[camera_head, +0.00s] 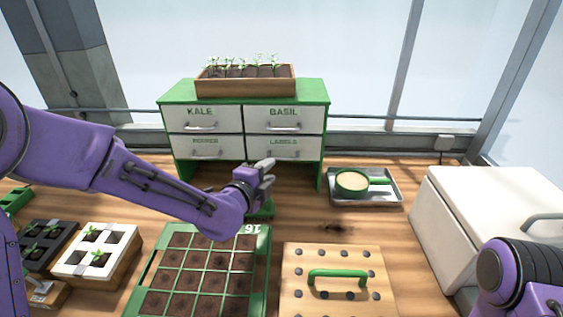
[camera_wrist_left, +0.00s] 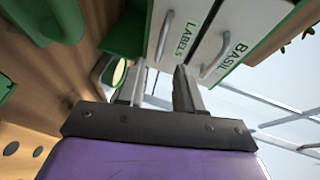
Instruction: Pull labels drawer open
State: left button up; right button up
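The labels drawer (camera_head: 310,149) is the lower right white front of the green cabinet (camera_head: 170,160) and looks closed. Its grey bar handle (camera_head: 283,154) shows in the head view, and in the left wrist view the handle (camera_wrist_left: 164,36) lies beyond my fingers. My left gripper (camera_head: 268,172) is in front of the cabinet, just left of and below that handle. In the left wrist view my left gripper (camera_wrist_left: 160,82) is open, with the handle's near end lined up between the fingertips. Contact cannot be told. My right gripper is out of view.
The basil drawer (camera_head: 314,120) sits directly above, and its handle (camera_wrist_left: 214,56) is close by in the wrist view. A wooden seedling box (camera_head: 246,88) stands on the cabinet. A seed tray (camera_head: 265,265) lies in front.

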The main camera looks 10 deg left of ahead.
aim_at(282, 159)
pick_arm(q)
jog(key=p+x, duration=0.1)
jog(key=x, duration=0.7)
jog(key=shift+w+d+p, duration=0.1)
jog(key=shift+p, duration=0.2)
grip_shut()
dwell(0.8)
